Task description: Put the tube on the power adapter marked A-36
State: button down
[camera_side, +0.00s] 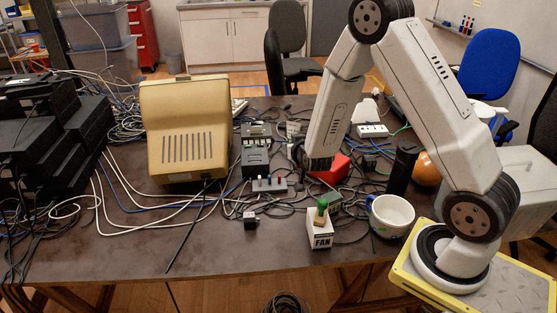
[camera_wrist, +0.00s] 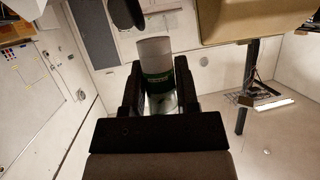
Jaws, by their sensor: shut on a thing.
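In the wrist view my gripper (camera_wrist: 157,65) is shut on a tube (camera_wrist: 155,48), a cylinder with a grey-white upper part and a green band. Its lower end shows clear between the fingers. In the side view my arm reaches down over the middle of the table; its dark end hides the fingers and the tube. A small black block with a pale face (camera_side: 250,220) stands on the front of the table and may be a power adapter. I cannot read A-36 on anything.
A white FAN box (camera_side: 320,236) with a green-topped item, a mug (camera_side: 391,215), a black cylinder (camera_side: 402,169) and a red object (camera_side: 331,169) surround my arm's end. A beige monitor (camera_side: 186,130) stands left. Cables cover much of the table; its front left is clearer.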

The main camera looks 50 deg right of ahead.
jog(key=s+d+m+g+h, duration=0.3)
jog(key=d+m+g+h, duration=0.15)
jog(key=d, duration=1.45)
jog(key=m+g+h, duration=0.1)
jog(key=m+g, duration=0.3)
send_over(369, 157)
jog(key=shift+d+f, duration=0.15)
jog(key=shift+f, duration=2.05)
jog(key=shift+f, duration=2.95)
jog(key=shift+f, duration=2.05)
jog(key=shift+f, duration=0.1)
